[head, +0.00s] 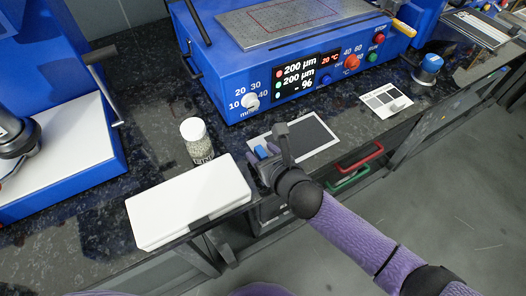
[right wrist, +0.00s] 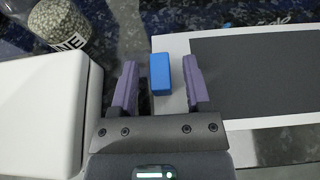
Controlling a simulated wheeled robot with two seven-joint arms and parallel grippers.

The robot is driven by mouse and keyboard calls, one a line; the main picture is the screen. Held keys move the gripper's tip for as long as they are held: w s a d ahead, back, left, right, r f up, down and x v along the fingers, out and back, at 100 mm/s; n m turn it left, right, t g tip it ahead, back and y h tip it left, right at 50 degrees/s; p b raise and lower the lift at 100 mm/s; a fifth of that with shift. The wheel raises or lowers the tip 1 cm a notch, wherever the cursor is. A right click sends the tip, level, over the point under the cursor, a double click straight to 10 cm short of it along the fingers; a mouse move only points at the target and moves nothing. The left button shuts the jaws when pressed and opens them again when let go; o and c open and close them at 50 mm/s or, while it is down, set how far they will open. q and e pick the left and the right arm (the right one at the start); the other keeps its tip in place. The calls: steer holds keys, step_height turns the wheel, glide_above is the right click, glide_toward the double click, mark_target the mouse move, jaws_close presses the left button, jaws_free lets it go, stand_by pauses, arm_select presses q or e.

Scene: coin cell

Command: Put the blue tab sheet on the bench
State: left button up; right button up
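The blue tab sheet is a white sheet (head: 331,146) with a dark grey panel, lying at the front edge of the dark bench (head: 160,160). Its blue tab (head: 262,151) is a small upright block at the sheet's left end. In the right wrist view the tab (right wrist: 160,74) stands between the fingers of my right gripper (right wrist: 160,85), with a gap on each side. My right gripper (head: 268,156) is open around the tab and hides part of that end in the head view. My left gripper is not in view.
A white box (head: 190,200) lies just left of the gripper, with a jar of pellets (head: 197,142) behind it. A blue machine (head: 230,85) stands behind the sheet. A card with grey patches (head: 385,99) and a blue-topped round object (head: 432,64) lie to the right.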

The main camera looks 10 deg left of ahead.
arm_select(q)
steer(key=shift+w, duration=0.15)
